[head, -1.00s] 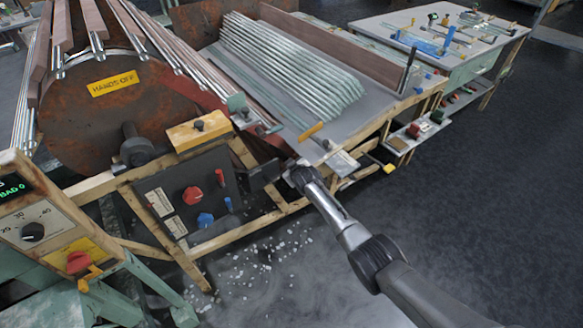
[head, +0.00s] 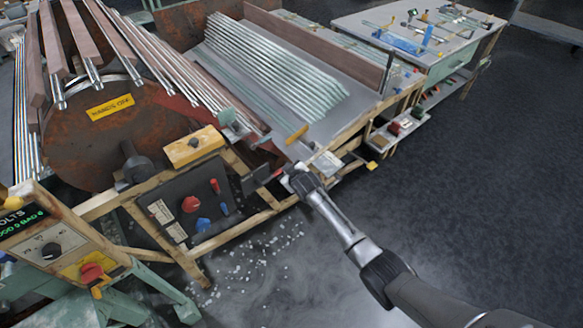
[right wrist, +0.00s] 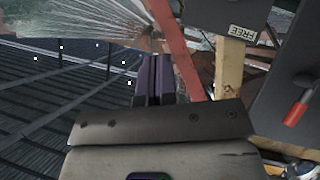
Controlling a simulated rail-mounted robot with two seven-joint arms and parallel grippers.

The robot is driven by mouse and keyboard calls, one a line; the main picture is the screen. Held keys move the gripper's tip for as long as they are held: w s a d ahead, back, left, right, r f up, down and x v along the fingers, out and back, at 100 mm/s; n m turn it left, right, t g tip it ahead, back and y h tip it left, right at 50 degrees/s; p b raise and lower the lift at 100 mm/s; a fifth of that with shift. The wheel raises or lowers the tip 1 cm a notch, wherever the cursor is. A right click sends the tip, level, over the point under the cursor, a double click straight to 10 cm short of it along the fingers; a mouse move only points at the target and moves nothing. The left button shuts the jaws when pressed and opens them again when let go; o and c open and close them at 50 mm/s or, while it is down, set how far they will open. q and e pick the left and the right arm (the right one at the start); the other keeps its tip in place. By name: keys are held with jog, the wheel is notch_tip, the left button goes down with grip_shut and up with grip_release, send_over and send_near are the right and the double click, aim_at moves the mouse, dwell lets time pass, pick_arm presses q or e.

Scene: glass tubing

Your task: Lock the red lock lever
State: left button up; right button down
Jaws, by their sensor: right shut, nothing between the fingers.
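A red bar (right wrist: 182,55), which looks like the red lock lever, runs diagonally just right of my fingertips in the right wrist view. It passes beside a dark box (right wrist: 238,12) with a FREE label. In the head view a small bit of red shows between this dark box (head: 255,179) and my right gripper (head: 285,179). My right gripper, in the right wrist view (right wrist: 153,75), is shut and empty, close beside the red bar. I cannot tell whether they touch. My left gripper is not in view.
A dark panel (head: 180,222) carries a red knob (head: 190,204), a blue knob (head: 202,224) and a short red lever (head: 214,186). A yellow box (head: 194,146) sits above it. Glass tubes (head: 275,70) lie on the table behind. The floor at right is open.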

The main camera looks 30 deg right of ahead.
jog(key=shift+p+v, duration=0.4)
jog(key=shift+v, duration=0.95)
jog(key=shift+d, duration=0.2)
jog(key=s+a+r+m+g, duration=0.1)
jog(key=s+a+r, duration=0.35)
jog(key=r, duration=0.25)
jog(key=s+a+r+m+g, duration=0.1)
jog(key=s+a+r+g, duration=0.15)
jog(key=s+r, duration=0.4)
jog(key=s+a+f+y, duration=0.1)
jog(key=s+a, duration=0.2)
jog(key=s, duration=0.6)
jog(key=s+a+f+y, duration=0.1)
jog(key=s+a+f, duration=0.1)
jog(key=s, duration=0.8)
jog(key=s+a+f+g, duration=0.1)
jog(key=s+f+g, duration=0.1)
jog(key=s+f, duration=0.45)
jog(key=s+f+g, duration=0.3)
jog(key=s, duration=0.6)
notch_tip(320, 180, up, 36)
jog(key=p, duration=3.6)
jog(key=shift+w+a+n, duration=0.15)
jog(key=shift+w+n, duration=0.05)
jog(key=shift+n, duration=0.1)
